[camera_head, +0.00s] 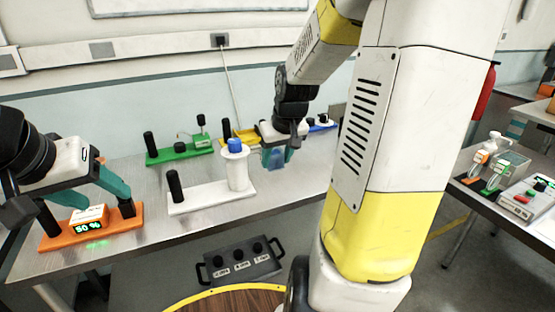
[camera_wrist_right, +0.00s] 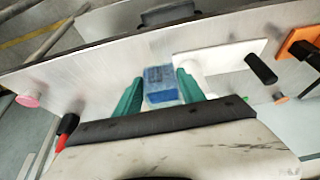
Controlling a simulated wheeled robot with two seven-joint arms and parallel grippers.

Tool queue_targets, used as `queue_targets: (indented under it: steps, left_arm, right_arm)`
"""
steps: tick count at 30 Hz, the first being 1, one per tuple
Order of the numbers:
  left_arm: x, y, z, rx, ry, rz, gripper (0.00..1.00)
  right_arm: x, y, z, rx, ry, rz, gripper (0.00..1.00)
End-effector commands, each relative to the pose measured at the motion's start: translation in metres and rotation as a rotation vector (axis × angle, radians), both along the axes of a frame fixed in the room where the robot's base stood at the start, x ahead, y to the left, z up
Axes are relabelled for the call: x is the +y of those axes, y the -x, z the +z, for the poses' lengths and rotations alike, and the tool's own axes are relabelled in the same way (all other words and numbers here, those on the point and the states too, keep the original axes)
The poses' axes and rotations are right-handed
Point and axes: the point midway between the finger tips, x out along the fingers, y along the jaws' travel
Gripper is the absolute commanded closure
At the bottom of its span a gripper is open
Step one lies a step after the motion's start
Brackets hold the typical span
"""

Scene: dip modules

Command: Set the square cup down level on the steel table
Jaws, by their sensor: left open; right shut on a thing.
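The square cup (camera_wrist_right: 160,78) is clear with blue liquid in it. In the right wrist view it sits between the two green fingers of my right gripper (camera_wrist_right: 162,88), which is shut on it. In the head view the cup (camera_head: 274,159) shows small and partly covered by my right gripper (camera_head: 279,154), right of the white module. The steel table (camera_head: 150,258) lies below; I cannot tell whether the cup touches it. My left gripper (camera_head: 98,195) is open at the orange module (camera_head: 75,237), its green fingers on either side of the display block.
A white module (camera_head: 205,197) with a blue-topped cylinder stands left of the cup. A green module (camera_head: 183,152) and yellow and blue items (camera_head: 321,124) are farther back. A dark knob box (camera_head: 240,263) lies beyond the table's front edge. My column blocks the right side.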

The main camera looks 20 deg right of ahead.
Motion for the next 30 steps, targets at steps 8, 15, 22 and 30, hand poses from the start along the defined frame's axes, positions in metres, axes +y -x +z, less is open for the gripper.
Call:
queue_targets:
  steps: [8, 15, 22, 30]
  left_arm:
    - [0.000, 0.000, 0.000, 0.000, 0.000, 0.000, 0.43]
    - [0.000, 0.000, 0.000, 0.000, 0.000, 0.000, 0.43]
    - [0.000, 0.000, 0.000, 0.000, 0.000, 0.000, 0.43]
    - [0.000, 0.000, 0.000, 0.000, 0.000, 0.000, 0.43]
  right_arm:
    - [-0.005, -0.008, 0.004, -0.003, 0.000, 0.018, 0.92]
    - [-0.030, -0.021, 0.004, -0.003, 0.000, 0.083, 0.92]
    - [-0.054, -0.035, 0.003, -0.003, -0.001, 0.150, 0.92]
    - [-0.083, -0.051, 0.003, -0.003, -0.001, 0.226, 0.92]
